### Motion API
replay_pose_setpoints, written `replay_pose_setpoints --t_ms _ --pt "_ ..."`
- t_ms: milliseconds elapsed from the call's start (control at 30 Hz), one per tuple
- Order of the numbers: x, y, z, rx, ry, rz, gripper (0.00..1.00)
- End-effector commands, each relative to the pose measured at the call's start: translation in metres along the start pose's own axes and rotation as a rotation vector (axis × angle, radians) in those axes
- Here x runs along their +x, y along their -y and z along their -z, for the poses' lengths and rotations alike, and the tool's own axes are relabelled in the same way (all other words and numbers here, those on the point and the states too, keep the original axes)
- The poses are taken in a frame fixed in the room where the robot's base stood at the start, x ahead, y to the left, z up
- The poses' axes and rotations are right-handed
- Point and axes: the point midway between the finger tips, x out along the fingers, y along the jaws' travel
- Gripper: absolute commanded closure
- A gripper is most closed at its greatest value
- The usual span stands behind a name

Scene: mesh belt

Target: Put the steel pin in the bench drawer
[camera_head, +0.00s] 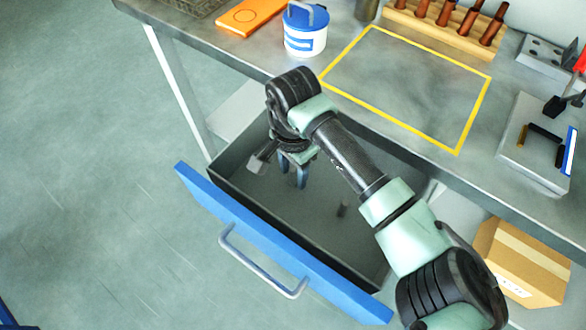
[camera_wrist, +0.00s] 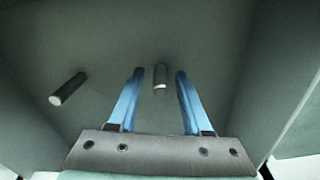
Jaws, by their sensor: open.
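The bench drawer (camera_head: 262,235) is pulled open, with a blue front and a grey inside. My gripper (camera_head: 293,179) points down into it, its two blue fingers apart and empty. In the wrist view, one short grey metal pin (camera_wrist: 160,77) shows between the fingertips, apparently on the drawer floor beyond them. A second similar grey pin (camera_wrist: 68,88) lies tilted to the left of the fingers. The head view shows one small grey pin (camera_head: 342,209) on the drawer floor, right of my gripper. I cannot tell which is the task's pin.
On the bench are a yellow-outlined area (camera_head: 462,148), a white and blue tub (camera_head: 305,42), an orange case (camera_head: 250,14) and a wooden rack (camera_head: 440,33) of handled tools. A cardboard box (camera_head: 523,262) stands below at right. The drawer walls surround my gripper.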

Motion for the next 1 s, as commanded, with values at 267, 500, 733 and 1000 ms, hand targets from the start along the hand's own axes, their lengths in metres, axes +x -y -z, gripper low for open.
replay_pose_setpoints --t_ms 267,500,733,1000 --pt "-0.043 0.000 0.001 -0.002 -0.005 0.002 0.51" --pt "-0.093 0.001 0.001 -0.002 -0.005 0.001 0.51" --pt "-0.119 0.000 0.000 -0.001 -0.002 0.000 0.51" --pt "-0.123 0.000 -0.001 -0.001 0.001 0.000 0.51"
